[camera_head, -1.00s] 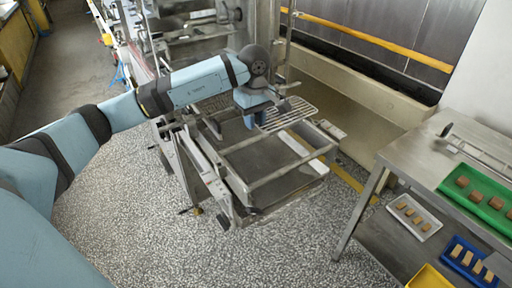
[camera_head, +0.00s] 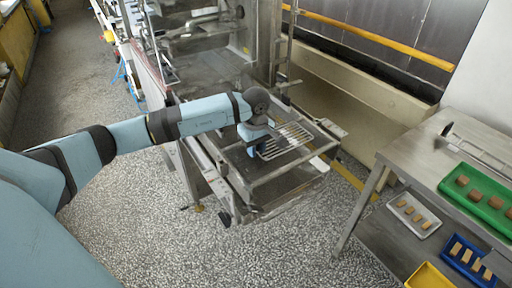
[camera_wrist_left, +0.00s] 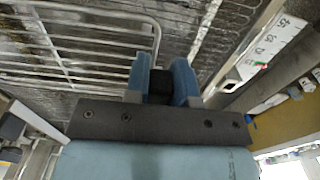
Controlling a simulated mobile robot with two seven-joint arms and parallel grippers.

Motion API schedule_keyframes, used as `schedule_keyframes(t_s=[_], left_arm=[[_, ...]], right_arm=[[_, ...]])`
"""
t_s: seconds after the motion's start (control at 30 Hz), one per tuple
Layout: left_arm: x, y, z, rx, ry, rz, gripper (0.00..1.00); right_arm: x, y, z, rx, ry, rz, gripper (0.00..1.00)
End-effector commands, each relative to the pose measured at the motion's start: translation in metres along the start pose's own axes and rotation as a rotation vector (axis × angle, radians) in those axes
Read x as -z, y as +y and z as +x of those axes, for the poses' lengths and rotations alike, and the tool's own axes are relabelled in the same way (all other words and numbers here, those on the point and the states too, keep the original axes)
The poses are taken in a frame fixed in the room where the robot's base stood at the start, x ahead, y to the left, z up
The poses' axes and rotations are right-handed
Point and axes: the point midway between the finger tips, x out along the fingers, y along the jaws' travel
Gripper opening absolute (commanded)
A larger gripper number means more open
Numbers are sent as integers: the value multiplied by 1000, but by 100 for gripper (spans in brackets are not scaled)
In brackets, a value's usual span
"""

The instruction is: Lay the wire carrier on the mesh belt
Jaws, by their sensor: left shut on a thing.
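The wire carrier (camera_head: 287,139) is a light metal grid of parallel rods. It is over the dark mesh belt (camera_head: 240,161) inside the machine's open frame, and looks roughly level. My left gripper (camera_head: 258,149) is shut on the carrier's near-left side. In the left wrist view, the blue fingers (camera_wrist_left: 163,82) close at the end of the carrier (camera_wrist_left: 70,52), whose rods run off to the left. The mesh (camera_wrist_left: 228,28) shows behind and to the right. Whether the carrier touches the belt cannot be told. My right gripper is not in view.
Metal rails (camera_head: 283,170) of the machine frame surround the belt. A steel table (camera_head: 400,150) at the right bears a green tray (camera_head: 449,184) of brown pieces. White, blue and yellow trays sit lower down. Speckled floor lies open in front.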

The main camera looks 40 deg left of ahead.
Motion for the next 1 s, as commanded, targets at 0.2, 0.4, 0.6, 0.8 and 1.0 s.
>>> schedule_keyframes(t_s=[0.2, 0.4, 0.6, 0.8, 1.0], left_arm=[[0, 0, 3, 0, 0, 0, 42], [0, 0, 3, 0, 0, 0, 49], [0, 0, -4, 0, 0, 0, 49], [1, 1, -35, -4, 3, 1, 49], [1, 1, -79, -4, 3, 1, 49]], right_arm=[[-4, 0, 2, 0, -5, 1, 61], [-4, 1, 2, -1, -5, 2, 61], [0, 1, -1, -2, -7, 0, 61], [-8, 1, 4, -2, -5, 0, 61], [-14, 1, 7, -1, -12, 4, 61]])
